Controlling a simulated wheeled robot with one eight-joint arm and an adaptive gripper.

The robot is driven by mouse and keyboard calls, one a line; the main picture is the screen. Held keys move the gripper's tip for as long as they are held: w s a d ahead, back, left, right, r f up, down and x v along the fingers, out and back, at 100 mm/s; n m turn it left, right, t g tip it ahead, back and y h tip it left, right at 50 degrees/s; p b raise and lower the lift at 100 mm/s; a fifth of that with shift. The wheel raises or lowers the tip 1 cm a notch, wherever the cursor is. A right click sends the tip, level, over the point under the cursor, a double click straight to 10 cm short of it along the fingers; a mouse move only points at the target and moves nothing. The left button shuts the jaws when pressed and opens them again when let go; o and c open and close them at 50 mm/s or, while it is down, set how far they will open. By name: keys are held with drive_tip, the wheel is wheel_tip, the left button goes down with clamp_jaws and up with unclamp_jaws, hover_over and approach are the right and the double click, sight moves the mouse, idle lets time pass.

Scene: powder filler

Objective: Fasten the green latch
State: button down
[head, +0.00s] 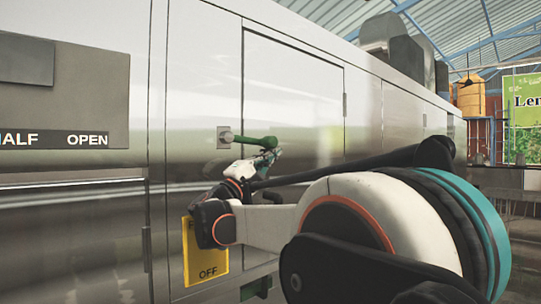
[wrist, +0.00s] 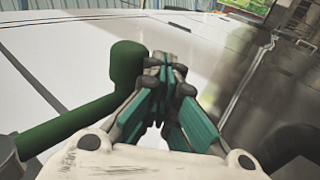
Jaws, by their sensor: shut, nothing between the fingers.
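The green latch (head: 250,140) is on the steel cabinet front, near the left edge of a door panel. Its bar extends right from a small square mount (head: 224,137) to a thick rounded end. In the wrist view the latch bar (wrist: 70,126) runs from the lower left up to its upright knob (wrist: 127,68). My gripper (head: 270,155) is just below and beside the knob end in the head view. In the wrist view my gripper (wrist: 168,66) has its teal-padded fingers together and empty, just right of the knob. I cannot tell whether they touch it.
The door panel (head: 295,85) looks flush with the cabinet. A yellow OFF sign (head: 206,262) hangs below the latch, partly behind my arm. Another green handle (head: 256,288) shows low down. A grey HALF/OPEN plate (head: 65,95) is at left.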

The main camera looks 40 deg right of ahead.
drive_tip(key=w+v, duration=0.1)
drive_tip(key=v, duration=1)
drive_tip(key=shift+s+a+f, duration=0.2)
drive_tip(key=shift+s+a, duration=0.2)
drive_tip(key=shift+s, duration=0.15)
